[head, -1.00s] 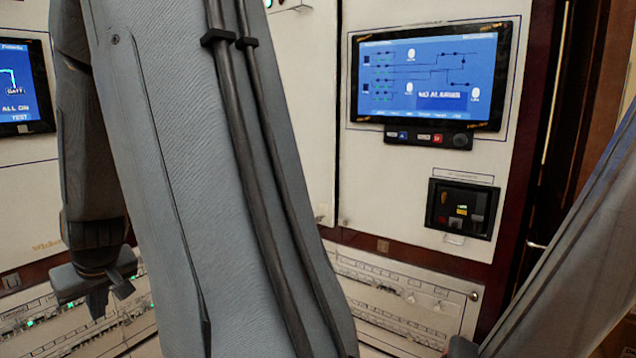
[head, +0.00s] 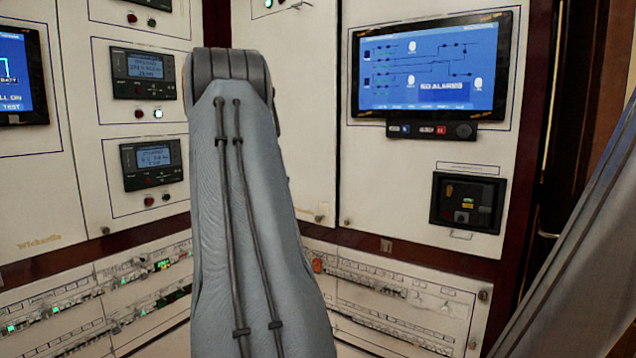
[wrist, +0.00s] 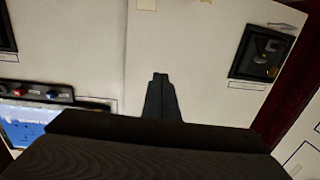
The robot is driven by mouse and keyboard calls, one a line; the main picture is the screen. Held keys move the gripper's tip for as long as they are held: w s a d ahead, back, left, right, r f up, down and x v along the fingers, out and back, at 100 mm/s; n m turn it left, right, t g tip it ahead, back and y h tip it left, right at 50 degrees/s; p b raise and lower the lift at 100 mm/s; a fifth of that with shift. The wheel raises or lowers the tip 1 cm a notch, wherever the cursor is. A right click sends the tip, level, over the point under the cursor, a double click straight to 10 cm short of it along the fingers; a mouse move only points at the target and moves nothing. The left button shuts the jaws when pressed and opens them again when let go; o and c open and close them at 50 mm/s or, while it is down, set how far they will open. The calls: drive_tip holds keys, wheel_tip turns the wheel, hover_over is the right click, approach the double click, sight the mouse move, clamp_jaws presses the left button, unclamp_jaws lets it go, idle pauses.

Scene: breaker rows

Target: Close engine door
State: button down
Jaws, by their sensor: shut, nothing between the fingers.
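No label reading "engine" is legible, so I cannot tell for certain which panel is the engine door. A white panel (head: 400,190) with a large blue screen stands at the right in the head view, with a seam along its left edge. It looks about flush, but my arm covers part of the area beside it. In the wrist view, my gripper (wrist: 160,78) is shut and empty, its fingertips in front of a white panel face (wrist: 190,50). Whether they touch it is unclear. In the head view my gripper is hidden behind my arm.
A blue screen (head: 430,70) and a black recessed unit (head: 467,203) are on the right panel. Small display units (head: 142,73) line the left wall. Breaker rows (head: 400,300) run along the bottom. A grey sloping surface fills the lower right.

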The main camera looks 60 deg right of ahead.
drive_tip(key=s+d+m+g, duration=0.2)
drive_tip(key=s+g, duration=0.1)
drive_tip(key=s, duration=0.1)
drive_tip(key=p, duration=0.4)
approach(325, 172)
drive_tip(key=x, duration=0.6)
drive_tip(key=shift+s+d, duration=0.15)
